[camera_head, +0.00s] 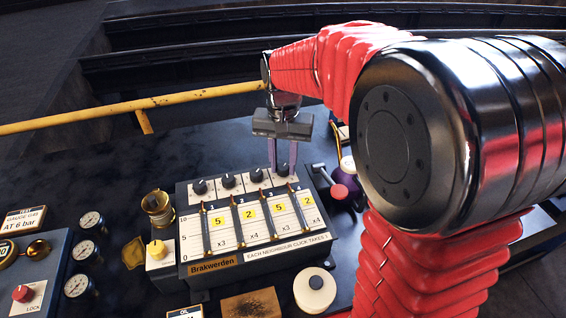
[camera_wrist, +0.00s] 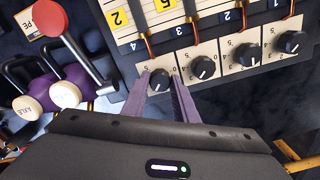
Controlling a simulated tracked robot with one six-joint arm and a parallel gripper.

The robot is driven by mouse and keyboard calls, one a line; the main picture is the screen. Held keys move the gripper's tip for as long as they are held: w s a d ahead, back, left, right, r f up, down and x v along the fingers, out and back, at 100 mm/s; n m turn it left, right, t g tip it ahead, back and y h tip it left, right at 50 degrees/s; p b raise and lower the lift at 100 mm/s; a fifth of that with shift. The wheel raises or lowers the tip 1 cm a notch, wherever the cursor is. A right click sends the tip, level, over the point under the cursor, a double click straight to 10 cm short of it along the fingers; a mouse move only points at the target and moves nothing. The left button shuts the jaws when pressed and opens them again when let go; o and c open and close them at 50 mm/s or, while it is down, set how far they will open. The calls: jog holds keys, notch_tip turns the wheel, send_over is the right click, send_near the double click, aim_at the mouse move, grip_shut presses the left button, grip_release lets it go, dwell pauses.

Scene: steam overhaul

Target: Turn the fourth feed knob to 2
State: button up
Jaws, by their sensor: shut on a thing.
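The feed panel (camera_head: 187,238) carries a row of four black knobs above numbered columns with yellow cards reading 5, 2, 5, 2. My gripper (camera_head: 282,164) reaches down from above to the rightmost knob, the fourth feed knob (camera_head: 284,170). In the wrist view, the purple fingers of my gripper (camera_wrist: 160,84) are on either side of the fourth knob (camera_wrist: 159,79), shut on it. Its pointer setting is hard to read there. The third knob (camera_wrist: 204,67), second knob (camera_wrist: 247,54) and first knob (camera_wrist: 290,41) are free.
A red-ended lever (camera_head: 338,191) stands just right of the panel. A yellow rail (camera_head: 130,107) runs behind. A yellow knob (camera_head: 157,249), a brass fitting (camera_head: 157,207) and gauges (camera_head: 90,220) are at left. A white round cap (camera_head: 315,284) is in front.

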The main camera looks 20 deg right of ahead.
aim_at(283, 167)
jog(key=n, duration=0.4)
jog(key=shift+n, duration=0.3)
jog(key=n, duration=0.4)
jog(key=shift+w, duration=0.1)
jog(key=shift+r+n, duration=0.1)
jog(key=shift+n, duration=0.3)
jog(key=o, duration=1.1)
jog(key=shift+c, duration=0.2)
notch_tip(283, 167, up, 14)
jog(key=shift+f, duration=0.2)
